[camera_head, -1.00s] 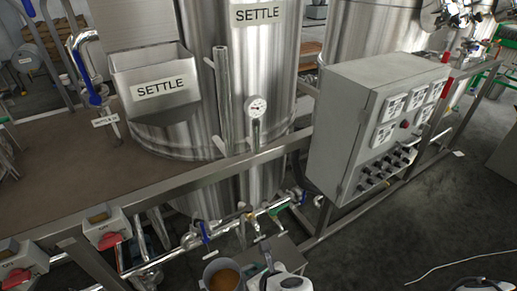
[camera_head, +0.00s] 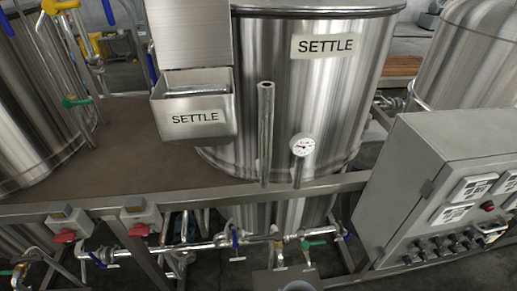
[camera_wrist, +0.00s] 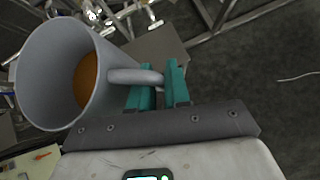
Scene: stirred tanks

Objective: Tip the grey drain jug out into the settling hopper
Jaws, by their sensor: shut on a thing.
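The grey drain jug (camera_wrist: 40,75) is on the left of the wrist view, with orange-brown contents (camera_wrist: 86,80) inside. My gripper (camera_wrist: 161,82) has its teal fingers shut on the jug's handle (camera_wrist: 130,76). The jug's base and what is under it are hidden. In the head view, the settling hopper (camera_head: 192,133) is a steel open-topped box labelled SETTLE, on the front left of the tall SETTLE tank (camera_head: 345,85). The jug and gripper cannot be made out clearly in the head view; only a pale rounded shape shows at its bottom edge.
A steel frame rail (camera_head: 325,184) runs in front of the tank. An upright pipe (camera_head: 265,135) and a gauge (camera_head: 302,146) stand right of the hopper. A grey control box (camera_head: 440,190) is at the right. Valves and pipes (camera_head: 235,240) lie below the rail.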

